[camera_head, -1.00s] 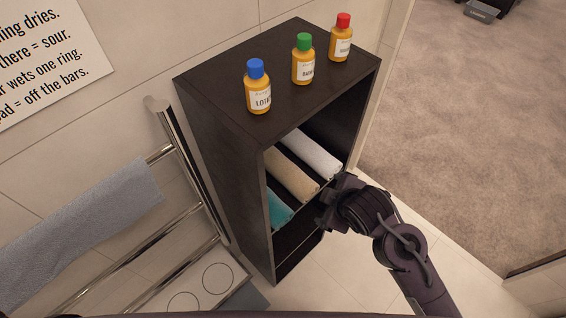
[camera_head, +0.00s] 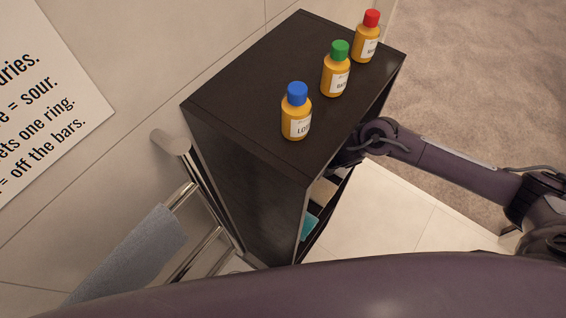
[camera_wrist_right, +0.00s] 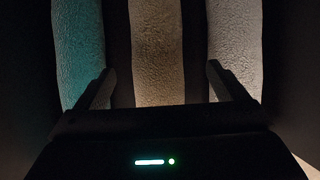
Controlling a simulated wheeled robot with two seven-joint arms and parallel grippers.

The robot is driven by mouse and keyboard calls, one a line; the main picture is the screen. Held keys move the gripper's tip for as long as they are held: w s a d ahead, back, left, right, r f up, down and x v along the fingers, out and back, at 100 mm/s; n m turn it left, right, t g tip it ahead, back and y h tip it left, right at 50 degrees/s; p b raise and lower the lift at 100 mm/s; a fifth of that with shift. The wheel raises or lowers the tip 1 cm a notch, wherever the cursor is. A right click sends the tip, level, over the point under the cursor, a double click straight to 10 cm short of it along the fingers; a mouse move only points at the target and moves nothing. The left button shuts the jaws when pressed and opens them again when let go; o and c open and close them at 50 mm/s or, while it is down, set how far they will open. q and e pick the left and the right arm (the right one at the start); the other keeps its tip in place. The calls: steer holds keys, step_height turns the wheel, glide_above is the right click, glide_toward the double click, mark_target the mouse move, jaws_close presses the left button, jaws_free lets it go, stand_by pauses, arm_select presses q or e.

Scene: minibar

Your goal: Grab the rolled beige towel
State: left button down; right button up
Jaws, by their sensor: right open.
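The rolled beige towel (camera_wrist_right: 157,55) lies in the dark shelf compartment, in the middle of the right wrist view. A teal towel (camera_wrist_right: 77,50) is to its left and a white towel (camera_wrist_right: 234,45) to its right, with narrow gaps between. My right gripper (camera_wrist_right: 160,85) is open, one finger on each side of the beige towel; contact cannot be told. In the head view only the end of the beige towel (camera_head: 322,191) shows; my right wrist is at the shelf opening and its fingers are hidden. My left gripper is not in view.
The dark cabinet (camera_head: 240,110) carries a blue-capped bottle (camera_head: 296,118), a green-capped bottle (camera_head: 336,75) and a red-capped bottle (camera_head: 366,42) on top. A towel rail with a grey towel (camera_head: 130,255) stands at left. Floor to the right is open.

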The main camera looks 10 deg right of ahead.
steer(key=shift+s+d+f+p, duration=0.1)
steer(key=shift+s+f+p, duration=0.1)
steer(key=shift+f, duration=0.2)
steer(key=shift+s+f+p, duration=0.1)
steer(key=shift+f+p, duration=0.05)
steer(key=shift+f, duration=0.25)
steer(key=shift+p+x, duration=0.6)
steer(key=shift+x, duration=1.7)
steer(key=shift+w+f, duration=0.15)
steer(key=shift+f, duration=0.1)
steer(key=c, duration=0.7)
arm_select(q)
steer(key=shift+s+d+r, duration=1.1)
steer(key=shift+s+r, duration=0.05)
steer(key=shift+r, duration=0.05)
arm_select(e)
steer(key=c, duration=0.5)
